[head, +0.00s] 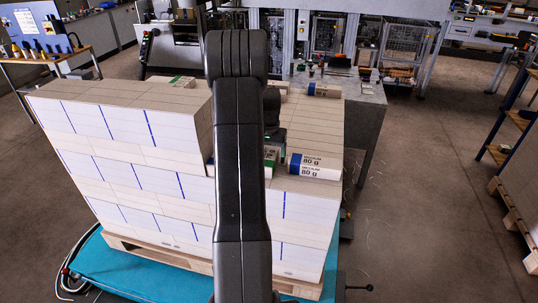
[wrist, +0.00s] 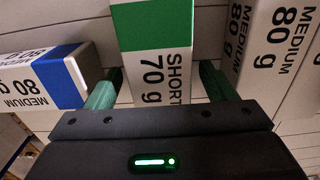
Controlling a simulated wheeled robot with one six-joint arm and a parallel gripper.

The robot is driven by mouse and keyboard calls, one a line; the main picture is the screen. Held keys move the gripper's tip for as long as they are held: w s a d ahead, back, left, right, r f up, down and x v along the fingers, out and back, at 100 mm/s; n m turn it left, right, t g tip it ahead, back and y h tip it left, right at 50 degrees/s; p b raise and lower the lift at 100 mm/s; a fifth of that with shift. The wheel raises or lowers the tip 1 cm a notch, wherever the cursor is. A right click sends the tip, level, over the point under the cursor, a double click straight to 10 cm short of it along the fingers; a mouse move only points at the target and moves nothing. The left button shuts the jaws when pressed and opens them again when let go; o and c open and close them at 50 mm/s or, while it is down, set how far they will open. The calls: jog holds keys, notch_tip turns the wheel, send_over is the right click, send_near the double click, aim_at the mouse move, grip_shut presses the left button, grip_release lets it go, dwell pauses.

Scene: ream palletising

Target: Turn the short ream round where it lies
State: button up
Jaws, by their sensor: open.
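The short ream (wrist: 157,70), white with a green band and marked SHORT 70 g, lies between my gripper's fingers in the wrist view. My gripper (wrist: 157,84) is open, one green finger on each side of the ream, with a small gap on the right; on the left I cannot tell whether it touches. In the head view only a sliver of a green-banded ream (head: 271,160) shows beside my arm, which hides most of the gripper.
Medium 80 g reams lie close on both sides: a blue-banded one (wrist: 45,78) left and another (wrist: 250,45) right. In the head view, blue-banded medium reams (head: 315,166) sit on the stack. A higher block of reams (head: 120,115) stands left on the pallet (head: 160,255).

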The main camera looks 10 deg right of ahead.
notch_tip(320, 180, up, 14)
jog(key=b, duration=0.1)
jog(key=shift+b, duration=0.35)
jog(key=shift+f, duration=0.1)
notch_tip(320, 180, down, 14)
jog(key=shift+r+p, duration=0.1)
jog(key=shift+p, duration=0.85)
jog(key=shift+r, duration=0.2)
jog(key=shift+f, duration=0.1)
